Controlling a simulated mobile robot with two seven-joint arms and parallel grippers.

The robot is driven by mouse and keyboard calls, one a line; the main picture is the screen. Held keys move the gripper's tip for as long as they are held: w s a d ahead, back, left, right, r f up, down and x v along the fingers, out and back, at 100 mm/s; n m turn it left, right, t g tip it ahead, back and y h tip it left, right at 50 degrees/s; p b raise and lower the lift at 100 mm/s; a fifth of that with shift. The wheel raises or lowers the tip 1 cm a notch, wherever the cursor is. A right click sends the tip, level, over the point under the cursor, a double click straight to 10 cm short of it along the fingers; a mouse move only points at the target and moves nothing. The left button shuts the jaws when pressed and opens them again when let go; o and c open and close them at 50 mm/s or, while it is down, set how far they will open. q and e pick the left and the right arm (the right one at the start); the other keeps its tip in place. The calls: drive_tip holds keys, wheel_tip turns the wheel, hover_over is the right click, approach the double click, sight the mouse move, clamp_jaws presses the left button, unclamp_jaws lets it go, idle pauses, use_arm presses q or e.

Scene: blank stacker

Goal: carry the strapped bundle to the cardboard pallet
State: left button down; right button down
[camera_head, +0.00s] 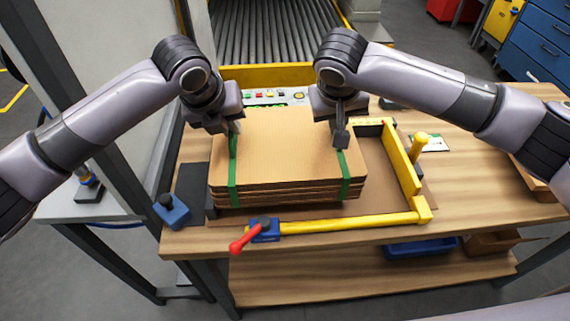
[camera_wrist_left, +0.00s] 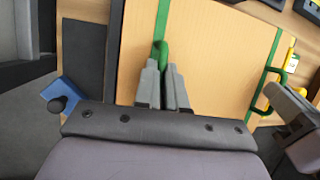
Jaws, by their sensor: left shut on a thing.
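The strapped bundle (camera_head: 285,150) is a flat stack of brown cardboard sheets with a green strap near each end. It appears to sit level within a yellow-edged fixture on the wooden bench. My left gripper (camera_head: 234,127) is shut on the left green strap (camera_head: 232,170) at the bundle's top; its fingers also show in the left wrist view (camera_wrist_left: 164,80). My right gripper (camera_head: 341,138) is at the right green strap (camera_head: 345,175); its fingertips are too unclear to tell whether they grip it.
The fixture has a yellow side rail (camera_head: 400,160) and front bar (camera_head: 350,224), with a red-handled clamp (camera_head: 258,234) in front. A blue block with a dark knob (camera_head: 172,210) sits at the bench's left corner. A roller conveyor (camera_head: 275,35) lies behind. Bare bench shows at right.

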sight(229, 175)
use_arm(q)
drive_tip(key=shift+a, duration=0.1)
use_arm(e)
drive_tip(key=shift+d, duration=0.15)
